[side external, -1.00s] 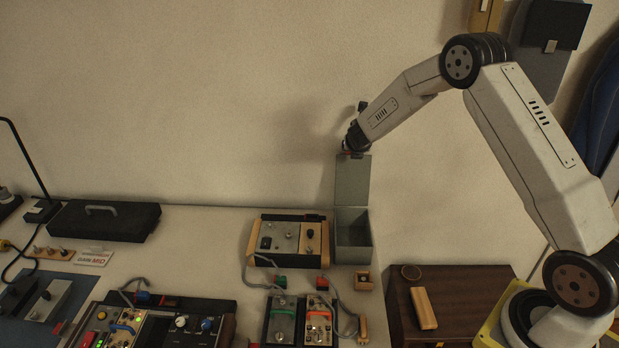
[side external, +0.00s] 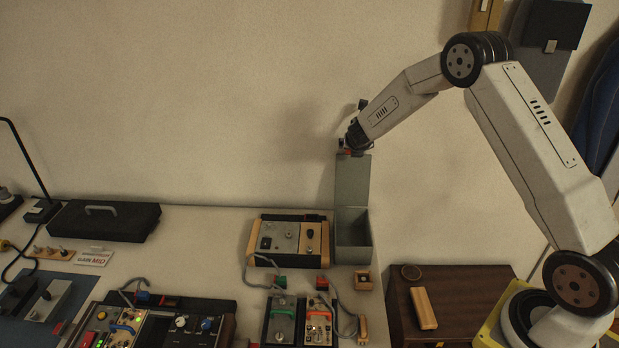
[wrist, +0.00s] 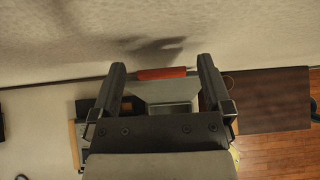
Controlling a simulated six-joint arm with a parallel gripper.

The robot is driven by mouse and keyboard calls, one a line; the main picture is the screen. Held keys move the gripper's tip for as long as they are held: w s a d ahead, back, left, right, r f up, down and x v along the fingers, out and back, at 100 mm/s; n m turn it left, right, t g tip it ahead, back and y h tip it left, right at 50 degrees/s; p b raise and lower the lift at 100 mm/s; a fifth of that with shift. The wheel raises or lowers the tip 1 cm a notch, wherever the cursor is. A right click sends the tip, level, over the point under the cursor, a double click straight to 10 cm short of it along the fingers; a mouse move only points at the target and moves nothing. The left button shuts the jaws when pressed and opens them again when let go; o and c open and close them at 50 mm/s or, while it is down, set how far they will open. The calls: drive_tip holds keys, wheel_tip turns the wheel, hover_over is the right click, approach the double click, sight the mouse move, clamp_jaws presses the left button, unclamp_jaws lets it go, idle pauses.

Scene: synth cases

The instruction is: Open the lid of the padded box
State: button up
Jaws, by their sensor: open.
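The padded box (side external: 353,246) is grey and stands at the right end of the bench, beside the wall. Its lid (side external: 353,183) stands up at the back, and the top of the box is open. An orange-red tab (wrist: 162,73) sits on the lid's upper edge. My gripper (side external: 351,147) is at the top of the raised lid. In the wrist view my gripper (wrist: 161,66) is open, with the tab between its fingers and gaps at both sides. Part of the box's pale interior (wrist: 173,108) shows below the lid; the rest is hidden by my gripper.
A wood-sided control unit (side external: 290,240) stands just left of the box. A brown cabinet (side external: 460,297) is at the right. The wall is close behind the lid.

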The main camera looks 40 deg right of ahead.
drive_tip(key=v, duration=0.7)
drive_tip(key=shift+r, duration=0.2)
drive_tip(key=shift+s, duration=0.1)
drive_tip(key=s+a+f+m+g+y, duration=0.1)
drive_tip(key=s+a+m+g+y, duration=0.1)
drive_tip(key=s+a+m, duration=0.7)
drive_tip(key=s+a+f+m+g+y, duration=0.1)
drive_tip(key=s+a+m+y, duration=0.4)
drive_tip(key=s+a+m, duration=0.5)
drive_tip(key=s+m+g, duration=0.1)
drive_tip(key=s+m, duration=0.6)
drive_tip(key=m, duration=0.1)
drive_tip(key=shift+s+a+f+g, duration=0.2)
drive_tip(key=shift+a+g, duration=0.05)
drive_tip(key=shift+g, duration=0.05)
